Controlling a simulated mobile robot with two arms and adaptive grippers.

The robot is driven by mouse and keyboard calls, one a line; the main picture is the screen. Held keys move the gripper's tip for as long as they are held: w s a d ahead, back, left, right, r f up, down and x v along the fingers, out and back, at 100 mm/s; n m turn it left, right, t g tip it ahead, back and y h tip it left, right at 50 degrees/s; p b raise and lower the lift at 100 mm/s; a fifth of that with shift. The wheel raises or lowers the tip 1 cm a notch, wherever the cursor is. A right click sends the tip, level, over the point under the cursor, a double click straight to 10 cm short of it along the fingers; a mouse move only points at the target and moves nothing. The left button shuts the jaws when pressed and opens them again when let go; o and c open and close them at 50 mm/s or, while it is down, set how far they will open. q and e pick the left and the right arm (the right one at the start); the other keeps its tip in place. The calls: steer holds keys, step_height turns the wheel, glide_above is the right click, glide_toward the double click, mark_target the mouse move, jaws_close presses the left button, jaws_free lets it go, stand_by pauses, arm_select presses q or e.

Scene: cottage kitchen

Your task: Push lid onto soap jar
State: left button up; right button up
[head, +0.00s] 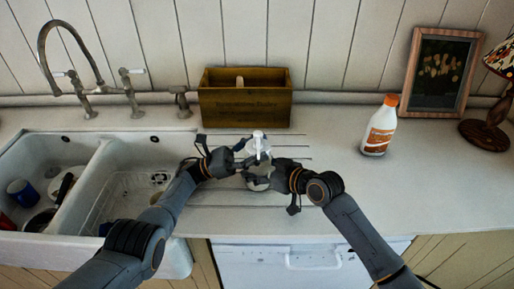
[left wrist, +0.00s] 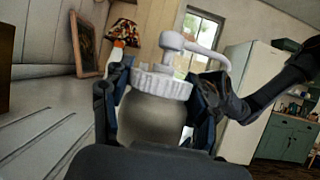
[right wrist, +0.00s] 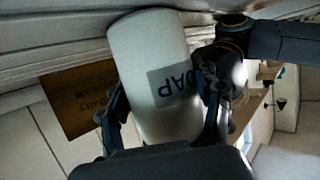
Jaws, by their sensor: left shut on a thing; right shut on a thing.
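The white pump lid (head: 258,147) with its ribbed collar (left wrist: 160,82) is on top of the soap jar (head: 257,184), spout upward. My left gripper (head: 246,160) is shut on the lid, one finger on each side in the left wrist view. The jar's greyish body (left wrist: 152,118) shows directly below the collar; I cannot tell whether the lid is fully seated. My right gripper (head: 262,177) is shut on the jar lower down. The right wrist view shows the jar's pale body (right wrist: 150,60) and SOAP label between the fingers. The jar looks roughly upright over the counter.
A wooden box (head: 245,104) stands behind the grippers. A white bottle with an orange cap (head: 378,130), a picture frame (head: 440,72) and a lamp (head: 490,125) are to the right. A double sink (head: 95,165) with dishes is left. The right counter front is clear.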

arm_select(q)
steer(key=shift+s+f+n+t, duration=0.1)
steer(key=shift+f+n+t, duration=0.25)
steer(key=shift+f, duration=0.2)
steer(key=shift+r, duration=0.35)
steer(key=shift+r, duration=0.6)
steer(key=shift+f, duration=0.4)
stand_by(0.4)
